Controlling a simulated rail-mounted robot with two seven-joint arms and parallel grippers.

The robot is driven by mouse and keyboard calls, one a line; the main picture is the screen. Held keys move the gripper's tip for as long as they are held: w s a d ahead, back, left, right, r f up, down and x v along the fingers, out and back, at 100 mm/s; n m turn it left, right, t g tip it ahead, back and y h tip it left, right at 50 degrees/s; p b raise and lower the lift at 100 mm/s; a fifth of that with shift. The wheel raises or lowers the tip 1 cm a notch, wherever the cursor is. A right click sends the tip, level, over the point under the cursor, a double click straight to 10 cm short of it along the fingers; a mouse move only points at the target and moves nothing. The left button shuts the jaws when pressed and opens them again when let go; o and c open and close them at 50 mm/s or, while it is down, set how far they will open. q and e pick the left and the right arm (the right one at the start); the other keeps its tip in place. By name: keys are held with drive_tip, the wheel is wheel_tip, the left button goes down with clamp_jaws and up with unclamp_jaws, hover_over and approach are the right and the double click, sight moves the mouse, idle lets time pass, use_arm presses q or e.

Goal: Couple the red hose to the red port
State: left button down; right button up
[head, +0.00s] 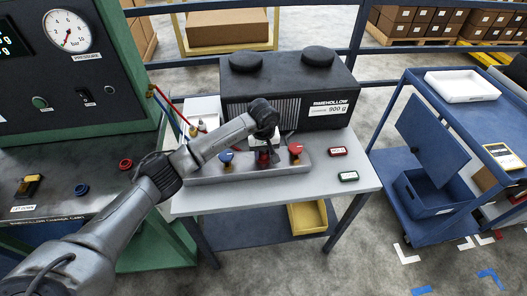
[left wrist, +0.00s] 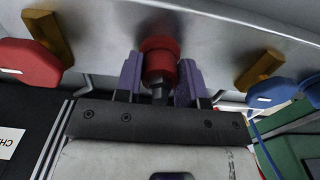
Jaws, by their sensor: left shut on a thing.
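My left gripper (head: 264,152) is at the grey manifold bar (head: 210,172) on the table, between a blue valve knob (head: 226,158) and a red valve knob (head: 295,149). In the left wrist view its fingers (left wrist: 158,80) are closed on both sides of a red cylindrical piece (left wrist: 159,58), which meets the manifold face. I cannot tell whether this piece is the red port or a cap or collar on it. The red hose (head: 172,107) runs from the green panel cabinet down towards brass fittings (head: 196,128) by a white box. My right gripper is out of view.
A black unit (head: 290,88) stands behind the manifold. A red label block (head: 338,151) and a green one (head: 347,176) lie on the tabletop (head: 325,165) at right. A blue cart (head: 410,170) stands to the right. The gauge cabinet (head: 68,110) is left.

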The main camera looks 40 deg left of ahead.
use_arm(q)
drive_tip(key=c, duration=0.6)
unclamp_jaws()
drive_tip(key=shift+c, duration=0.2)
wheel_tip(320, 180, up, 14)
drive_tip(key=p, duration=0.2)
drive_tip(key=shift+o, duration=0.4)
drive_tip(key=shift+f, duration=0.15)
drive_tip(key=o, duration=0.6)
drive_tip(key=shift+c, duration=0.2)
wheel_tip(320, 180, up, 9)
drive_tip(key=p, duration=0.7)
